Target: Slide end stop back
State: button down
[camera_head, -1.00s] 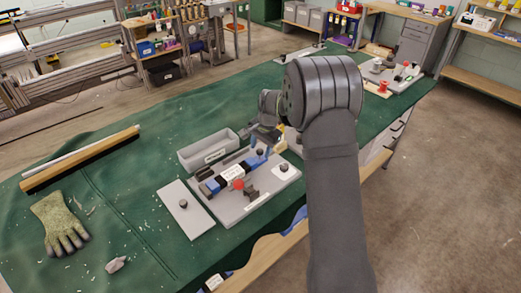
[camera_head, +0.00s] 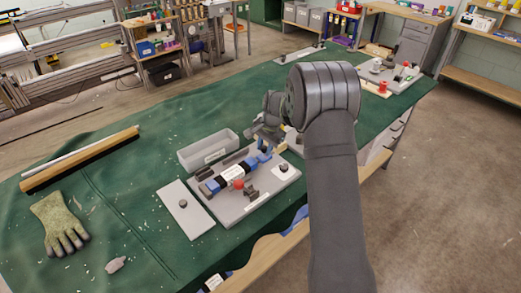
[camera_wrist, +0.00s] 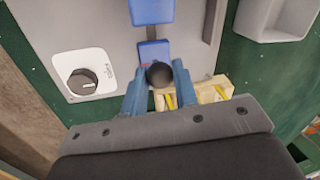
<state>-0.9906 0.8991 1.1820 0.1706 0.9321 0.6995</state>
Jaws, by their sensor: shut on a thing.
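The end stop's dark round knob (camera_wrist: 160,74) sits between the two blue fingers of my gripper (camera_wrist: 159,84) in the wrist view. My gripper is shut on this knob. A blue block (camera_wrist: 153,50) is just beyond the knob, in line with it, and a second blue block (camera_wrist: 152,12) lies further along. In the head view my gripper (camera_head: 264,149) is at the far right end of the row of blue parts on the grey fixture plate (camera_head: 258,200). My arm and fingers partly hide the end stop there.
A white dial plate with a black knob (camera_wrist: 82,82) is on the fixture plate. A cream block with yellow marks (camera_wrist: 208,97) is close beside my right finger. A red knob (camera_head: 238,184), a grey bin (camera_head: 208,150) and a loose grey plate (camera_head: 186,208) are nearby.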

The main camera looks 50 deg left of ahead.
jog(key=shift+w, duration=2)
jog(key=c, duration=1.1)
grip_release()
jog(key=shift+w, duration=0.1)
jog(key=shift+c, duration=0.2)
jog(key=d+r, duration=0.3)
jog(key=r, duration=1.4)
jog(key=shift+w+d, duration=0.15)
jog(key=shift+w, duration=0.1)
